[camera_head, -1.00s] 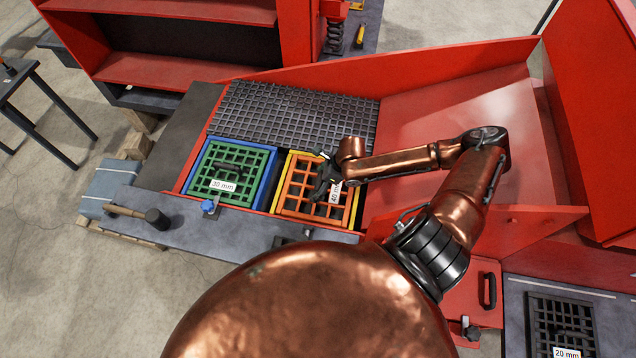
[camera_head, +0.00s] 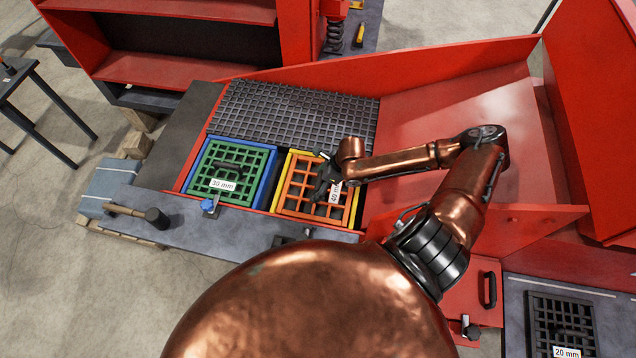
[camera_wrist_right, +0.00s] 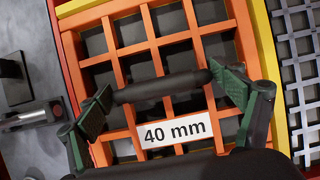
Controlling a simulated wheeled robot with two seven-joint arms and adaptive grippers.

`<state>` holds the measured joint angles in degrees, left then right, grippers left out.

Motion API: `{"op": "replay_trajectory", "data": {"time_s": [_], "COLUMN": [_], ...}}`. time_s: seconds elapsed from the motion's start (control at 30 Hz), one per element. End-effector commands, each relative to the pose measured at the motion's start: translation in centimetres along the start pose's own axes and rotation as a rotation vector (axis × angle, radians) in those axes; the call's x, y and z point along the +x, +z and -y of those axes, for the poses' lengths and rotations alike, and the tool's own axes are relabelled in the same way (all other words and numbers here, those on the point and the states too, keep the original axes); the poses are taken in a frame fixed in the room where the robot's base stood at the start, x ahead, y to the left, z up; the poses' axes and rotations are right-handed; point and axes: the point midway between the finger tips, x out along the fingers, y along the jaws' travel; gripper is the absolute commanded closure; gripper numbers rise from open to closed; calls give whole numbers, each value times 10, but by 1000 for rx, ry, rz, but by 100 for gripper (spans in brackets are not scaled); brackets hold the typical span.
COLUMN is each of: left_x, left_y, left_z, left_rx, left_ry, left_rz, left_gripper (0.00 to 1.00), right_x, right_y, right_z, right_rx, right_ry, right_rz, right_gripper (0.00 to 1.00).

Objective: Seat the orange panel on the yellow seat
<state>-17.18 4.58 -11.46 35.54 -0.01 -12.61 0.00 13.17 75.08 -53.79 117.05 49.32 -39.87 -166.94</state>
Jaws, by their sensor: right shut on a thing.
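The orange panel (camera_head: 297,187) is a square grid with a "40 mm" label and a dark bar handle. In the right wrist view the fingers of my right gripper (camera_wrist_right: 165,98) are at the two ends of the handle (camera_wrist_right: 163,87). I cannot tell whether the panel lies fully flat in the seat. My left gripper is not in view.
A green panel (camera_head: 208,165) marked "30 mm" lies in a blue seat (camera_head: 268,178) just left. A dark grid mesh (camera_head: 295,112) lies behind. A hammer (camera_head: 150,215) and a blue-knobbed clamp (camera_head: 209,206) are on the front ledge. A red chute wall (camera_head: 480,215) stands right.

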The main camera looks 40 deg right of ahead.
Motion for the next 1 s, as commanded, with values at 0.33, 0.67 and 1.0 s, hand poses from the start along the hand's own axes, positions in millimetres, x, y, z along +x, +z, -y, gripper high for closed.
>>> {"op": "replay_trajectory", "data": {"time_s": [0.33,0.67,1.0], "left_x": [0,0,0], "left_y": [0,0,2], "left_z": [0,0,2], "left_rx": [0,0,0], "left_ry": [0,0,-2], "left_rz": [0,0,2], "left_gripper": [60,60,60], "right_x": [1,2,-10], "right_y": [2,0,-2], "right_z": [1,0,1], "right_rx": [-2,-1,-2], "right_ry": [-2,-1,-1], "right_rz": [6,2,-1], "right_gripper": [71,0,0]}}
